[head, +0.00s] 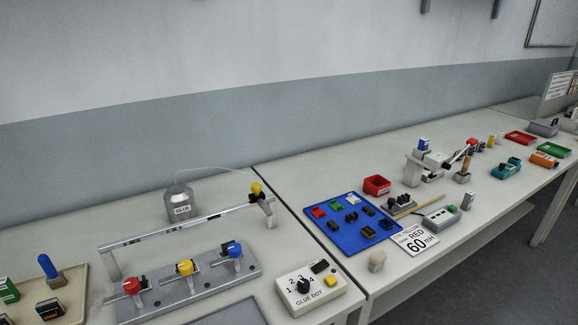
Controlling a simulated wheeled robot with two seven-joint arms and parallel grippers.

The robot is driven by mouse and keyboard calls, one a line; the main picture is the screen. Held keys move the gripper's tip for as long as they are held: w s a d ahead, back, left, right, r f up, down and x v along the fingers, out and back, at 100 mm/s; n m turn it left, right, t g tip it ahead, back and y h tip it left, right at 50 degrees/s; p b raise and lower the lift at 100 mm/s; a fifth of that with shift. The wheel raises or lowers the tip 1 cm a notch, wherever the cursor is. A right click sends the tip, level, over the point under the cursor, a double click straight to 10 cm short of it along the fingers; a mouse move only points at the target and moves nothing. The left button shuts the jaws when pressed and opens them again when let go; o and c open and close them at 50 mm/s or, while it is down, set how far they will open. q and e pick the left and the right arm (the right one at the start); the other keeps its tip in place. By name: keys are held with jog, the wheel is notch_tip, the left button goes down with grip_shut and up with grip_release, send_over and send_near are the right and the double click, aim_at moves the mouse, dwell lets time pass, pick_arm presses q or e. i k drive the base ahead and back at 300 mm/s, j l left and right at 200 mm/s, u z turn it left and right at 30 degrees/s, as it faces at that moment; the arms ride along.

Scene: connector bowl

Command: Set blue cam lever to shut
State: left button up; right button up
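A grey metal fixture bar (205,283) lies on the near left bench. Three coloured cam levers sit on it in a row: red (132,286), yellow (185,267) and blue (234,249). The blue one is at the right end of the row, on a small light-grey mount. It is too small for me to tell whether it is open or shut. Neither of my grippers shows in the head view.
A raised rail (180,228) runs behind the fixture, with a glue pot (180,203) behind it. A glue dot box (310,288) stands to the right. A beige tray (72,288) holds parts at left. A blue mat (335,242) lies on the adjoining bench.

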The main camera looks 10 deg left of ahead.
aim_at(235, 249)
jog(key=u, duration=0.35)
jog(key=k+l+u, duration=0.15)
jog(key=u, duration=0.3)
jog(key=k+u, duration=0.25)
jog(key=u, duration=0.2)
jog(key=k+u, duration=0.25)
jog(key=u, duration=0.2)
